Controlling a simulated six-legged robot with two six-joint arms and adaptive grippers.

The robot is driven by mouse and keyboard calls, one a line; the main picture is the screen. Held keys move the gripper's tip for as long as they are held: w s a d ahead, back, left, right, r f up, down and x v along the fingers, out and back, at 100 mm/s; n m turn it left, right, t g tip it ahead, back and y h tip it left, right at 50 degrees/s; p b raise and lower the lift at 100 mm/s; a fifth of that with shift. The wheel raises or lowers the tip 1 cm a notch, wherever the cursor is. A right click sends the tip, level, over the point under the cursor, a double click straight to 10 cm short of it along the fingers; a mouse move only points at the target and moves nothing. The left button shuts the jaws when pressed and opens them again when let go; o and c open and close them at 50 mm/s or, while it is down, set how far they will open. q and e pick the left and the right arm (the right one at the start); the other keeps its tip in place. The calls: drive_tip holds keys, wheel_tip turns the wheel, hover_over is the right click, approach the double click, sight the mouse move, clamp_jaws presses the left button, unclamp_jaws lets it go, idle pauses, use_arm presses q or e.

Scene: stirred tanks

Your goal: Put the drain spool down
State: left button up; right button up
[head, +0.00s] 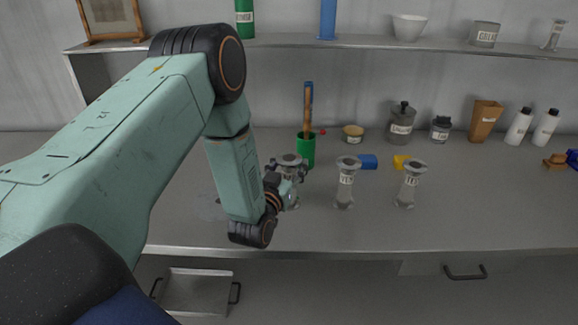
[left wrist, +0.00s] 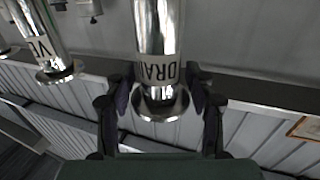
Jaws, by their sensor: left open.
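The drain spool (head: 291,159) is a shiny metal piece with a flange at each end. In the head view it stands upright on the grey counter, partly hidden by my left gripper (head: 284,178). In the left wrist view the spool (left wrist: 158,35) appears upside down, and part of its "DRAI" label shows. My left gripper (left wrist: 162,92) is open, with one finger on each side of the spool. I cannot tell whether either finger touches it. My right gripper is not in view.
Two similar labelled spools, one in the middle (head: 345,183) and one further right (head: 409,185), stand in a row. A green cup (head: 306,152) holding tools is close behind the drain spool. Jars and bottles line the back. The counter's right front is clear.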

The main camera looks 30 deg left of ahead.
use_arm(q)
drive_tip(key=shift+r, duration=0.1)
drive_tip(key=shift+s+r, duration=0.15)
drive_tip(key=v, duration=1.1)
drive_tip(key=shift+s+d, duration=0.2)
drive_tip(key=shift+s, duration=0.15)
drive_tip(key=shift+s, duration=0.1)
